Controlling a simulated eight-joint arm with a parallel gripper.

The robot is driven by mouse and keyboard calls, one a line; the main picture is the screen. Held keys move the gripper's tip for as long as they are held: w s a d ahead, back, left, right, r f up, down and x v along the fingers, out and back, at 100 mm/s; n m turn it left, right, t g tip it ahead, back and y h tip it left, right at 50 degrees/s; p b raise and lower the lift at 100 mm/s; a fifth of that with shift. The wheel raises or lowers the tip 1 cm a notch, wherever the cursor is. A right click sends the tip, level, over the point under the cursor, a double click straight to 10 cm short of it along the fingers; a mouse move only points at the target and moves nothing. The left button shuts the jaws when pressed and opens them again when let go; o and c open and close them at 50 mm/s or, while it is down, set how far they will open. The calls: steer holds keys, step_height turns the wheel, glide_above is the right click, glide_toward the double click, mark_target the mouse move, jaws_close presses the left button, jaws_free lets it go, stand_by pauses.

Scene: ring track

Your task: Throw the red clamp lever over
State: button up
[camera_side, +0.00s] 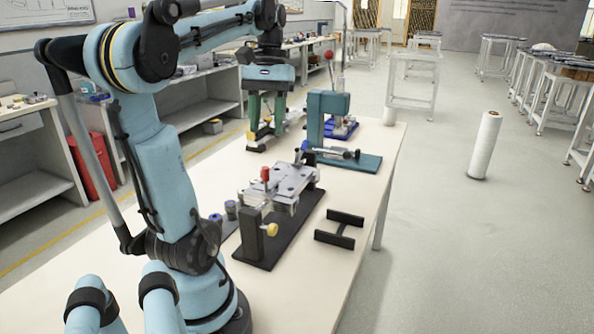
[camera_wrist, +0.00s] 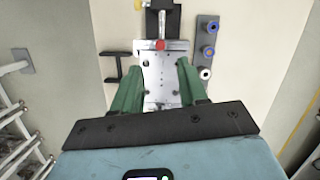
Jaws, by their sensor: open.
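The red clamp lever (camera_side: 265,174) stands upright at the near end of a metal plate fixture (camera_side: 290,185) on the table. In the wrist view, its red tip (camera_wrist: 160,44) shows near the far end of the silver plate (camera_wrist: 161,78), above the space between my fingertips. My gripper (camera_side: 266,140) hangs fingers down in the side view, above the far part of the table and beyond the fixture, apart from the lever. Its two green fingers (camera_wrist: 158,68) are spread wide with nothing held between them. The lever's lower part is too small to make out.
A teal press (camera_side: 328,115) stands behind the fixture. A black H-shaped bracket (camera_side: 339,229) lies to the right. A yellow knob (camera_side: 272,229) is on the fixture's near end. A rack of small blue-ringed parts (camera_wrist: 208,50) lies beside it.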

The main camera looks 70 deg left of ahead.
steer(key=shift+v, duration=0.95)
steer(key=w+d+f+m+t+y, duration=0.1)
steer(key=w+d+f+m+t, duration=0.3)
steer(key=d+f, duration=0.3)
steer(key=w+d+f+m+t+y, duration=0.1)
steer(key=w+d+f+m+t, duration=0.3)
steer(key=d, duration=1)
step_height(320, 180, down, 4)
steer(key=w+m, duration=0.2)
steer(key=m, duration=0.1)
steer(key=shift+d+t, duration=0.4)
steer(key=shift+r, duration=0.15)
